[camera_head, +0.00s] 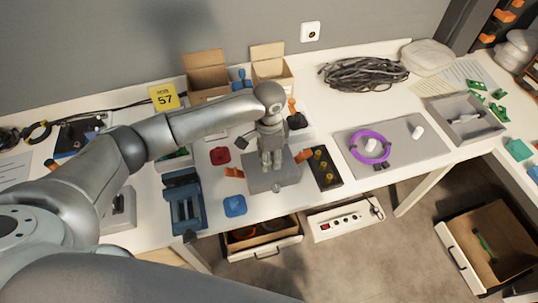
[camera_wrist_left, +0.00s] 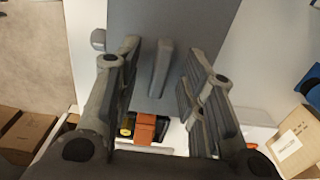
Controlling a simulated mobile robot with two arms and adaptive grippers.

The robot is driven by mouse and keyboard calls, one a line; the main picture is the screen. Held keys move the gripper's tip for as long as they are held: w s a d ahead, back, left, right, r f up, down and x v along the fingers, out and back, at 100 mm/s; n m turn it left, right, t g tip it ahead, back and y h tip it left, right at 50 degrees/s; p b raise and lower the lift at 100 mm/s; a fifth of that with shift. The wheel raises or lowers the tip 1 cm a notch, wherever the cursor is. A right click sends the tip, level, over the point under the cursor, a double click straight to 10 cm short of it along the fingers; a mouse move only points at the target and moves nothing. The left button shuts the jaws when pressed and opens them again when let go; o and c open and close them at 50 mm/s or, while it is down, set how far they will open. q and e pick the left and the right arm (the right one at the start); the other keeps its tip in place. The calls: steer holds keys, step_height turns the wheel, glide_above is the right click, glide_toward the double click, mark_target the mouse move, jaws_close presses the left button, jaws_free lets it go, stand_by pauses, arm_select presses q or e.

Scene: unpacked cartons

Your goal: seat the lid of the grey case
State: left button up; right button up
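A grey case (camera_head: 285,181) stands near the front edge of the bench, with orange latches at its left (camera_head: 234,172) and right (camera_head: 302,155) sides. My left gripper (camera_head: 272,164) is above it, pointing down, and hides part of its top. In the left wrist view a flat grey lid (camera_wrist_left: 190,20) with a raised bar handle (camera_wrist_left: 161,69) lies below the gripper. My left gripper (camera_wrist_left: 163,62) is open there, one finger on each side of the handle, with gaps visible. Whether the lid sits flush on the case cannot be told. My right gripper is not in view.
A black tray with yellow pieces (camera_head: 323,168) stands close right of the case. A blue vise-like tool (camera_head: 184,203), blue piece (camera_head: 235,205) and red piece (camera_head: 220,155) are on the left. Two open cartons (camera_head: 207,75) stand behind. A grey mat (camera_head: 405,154) lies farther right.

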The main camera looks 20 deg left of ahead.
arm_select(q)
steer(key=shift+r, duration=0.1)
step_height(320, 180, up, 12)
stand_by(0.5)
